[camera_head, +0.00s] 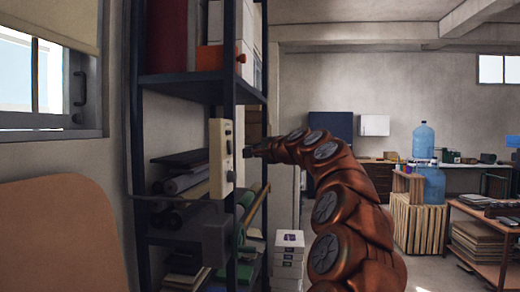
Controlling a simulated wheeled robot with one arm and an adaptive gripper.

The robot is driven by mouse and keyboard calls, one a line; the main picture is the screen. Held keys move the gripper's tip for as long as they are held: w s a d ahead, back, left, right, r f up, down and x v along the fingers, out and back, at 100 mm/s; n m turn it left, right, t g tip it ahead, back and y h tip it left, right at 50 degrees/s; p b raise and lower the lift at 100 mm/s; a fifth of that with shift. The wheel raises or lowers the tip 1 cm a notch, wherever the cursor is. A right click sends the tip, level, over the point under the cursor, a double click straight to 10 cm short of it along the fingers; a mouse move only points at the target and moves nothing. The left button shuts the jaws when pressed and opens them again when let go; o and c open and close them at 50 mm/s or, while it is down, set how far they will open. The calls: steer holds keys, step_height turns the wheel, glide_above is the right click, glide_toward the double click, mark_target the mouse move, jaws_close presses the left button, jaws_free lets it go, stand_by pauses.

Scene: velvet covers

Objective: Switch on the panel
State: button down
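A cream panel (221,158) with small fittings on its face is at the front upright of a dark metal shelf, left of the picture's middle. The fittings are too small to tell their positions. My copper-coloured arm rises from the bottom right and bends left. My gripper (254,151), dark and small at the arm's end, points left at the panel's height, just right of its edge. A narrow gap seems to show between them, but I cannot tell if they touch. The fingers are too small and end-on to show whether they are open.
The dark shelf (186,86) holds boxes, rolls and a green item. White boxes (289,255) are stacked on the floor beside it. A brown rounded board (62,235) stands at the near left. Wooden crates (418,225) with blue water bottles and a rack are at the right.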

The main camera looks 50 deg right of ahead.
mark_target(230, 148)
steer(key=shift+w+a+f+p, duration=0.15)
steer(key=shift+w+a, duration=0.2)
steer(key=shift+w, duration=0.3)
steer(key=shift+w+a+p, duration=0.15)
steer(key=shift+w+a, duration=0.25)
steer(key=shift+w, duration=0.25)
steer(key=shift+w+a+f+p, duration=0.15)
steer(key=shift+w+a, duration=0.2)
steer(key=shift+w, duration=0.3)
steer(key=shift+d, duration=0.1)
